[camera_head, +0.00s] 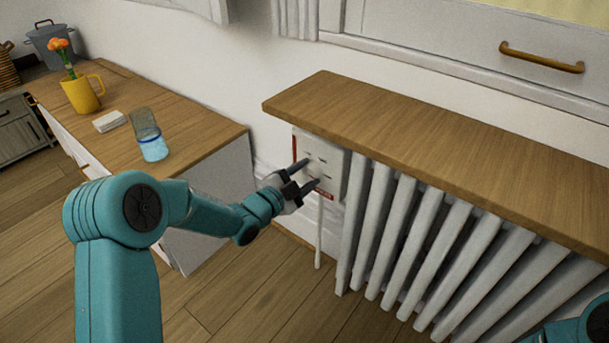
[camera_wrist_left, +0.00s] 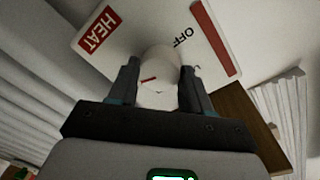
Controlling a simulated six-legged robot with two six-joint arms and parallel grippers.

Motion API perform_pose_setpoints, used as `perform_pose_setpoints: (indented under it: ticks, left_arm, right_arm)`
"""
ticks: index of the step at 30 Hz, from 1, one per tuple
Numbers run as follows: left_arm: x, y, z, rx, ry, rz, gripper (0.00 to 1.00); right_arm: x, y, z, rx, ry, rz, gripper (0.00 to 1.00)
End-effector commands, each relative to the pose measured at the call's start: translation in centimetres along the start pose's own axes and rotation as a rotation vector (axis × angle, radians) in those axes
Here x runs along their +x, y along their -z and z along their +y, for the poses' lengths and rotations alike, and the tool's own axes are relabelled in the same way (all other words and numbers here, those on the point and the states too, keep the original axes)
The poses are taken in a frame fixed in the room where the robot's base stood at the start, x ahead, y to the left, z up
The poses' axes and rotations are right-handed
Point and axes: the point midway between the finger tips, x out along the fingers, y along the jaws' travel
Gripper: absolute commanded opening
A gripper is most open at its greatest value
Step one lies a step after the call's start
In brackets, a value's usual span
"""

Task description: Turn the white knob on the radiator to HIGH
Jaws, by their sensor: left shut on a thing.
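The radiator (camera_head: 400,240) stands under the wooden shelf, with a white control plate (camera_head: 334,162) at its left end. In the left wrist view the plate (camera_wrist_left: 118,52) carries a red HEAT label, the word OFF and a red strip. The white knob (camera_wrist_left: 160,68) sits between the two fingers of my left gripper (camera_wrist_left: 160,88), which is shut on it. A short red mark shows on the knob; its setting cannot be told. In the head view my left gripper (camera_head: 312,173) is at the plate, and the knob is hard to make out there. No HIGH label is readable.
The wooden shelf (camera_head: 440,150) overhangs the plate and radiator. A thin white pipe (camera_head: 319,235) runs down below the plate. On the left, a cabinet (camera_head: 190,138) holds a blue-banded glass (camera_head: 150,140), a white stack (camera_head: 109,121) and a yellow jug (camera_head: 83,94) with flowers.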

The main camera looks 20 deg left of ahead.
Motion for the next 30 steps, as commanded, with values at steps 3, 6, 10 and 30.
perform_pose_setpoints:
  ticks: [3,6,10,30]
  left_arm:
    - [0.0,0.1,-0.1,0.003,0.001,0.002,0.18]
    - [0.0,0.1,-0.1,0.003,0.000,0.002,0.74]
    - [0.0,0.0,0.0,0.002,0.000,0.001,0.74]
    - [-10.6,0.1,-0.3,-0.001,0.000,-0.005,0.74]
  right_arm:
    - [0.0,0.0,0.0,0.000,0.000,0.000,0.43]
    - [0.0,0.0,0.0,0.000,0.000,0.000,0.43]
    - [0.0,0.0,0.0,0.000,0.000,0.000,0.43]
    - [-3.1,-1.5,-1.0,0.014,-0.002,-0.067,0.43]
